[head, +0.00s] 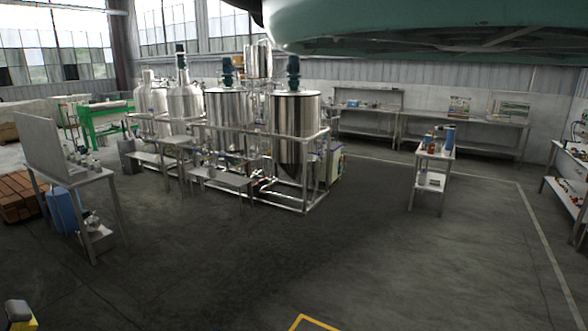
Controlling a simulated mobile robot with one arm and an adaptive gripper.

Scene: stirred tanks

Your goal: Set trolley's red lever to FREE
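No red lever can be made out, and no FREE marking can be read. A narrow two-tier stand (432,157) right of centre carries small bottles and a blue item; I cannot tell whether it is the trolley. Another stand with shelves (88,178) at the left holds small items on top and a blue container (63,211) below. I cannot tell whether either has wheels. My gripper is not in view.
Steel tanks (296,120) stand in a pipe frame at the centre back, with low benches in front. Workbenches (465,117) line the back wall. A shelf (570,180) is at the right edge. A yellow and grey object (18,313) is at the lower left. The middle floor is clear.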

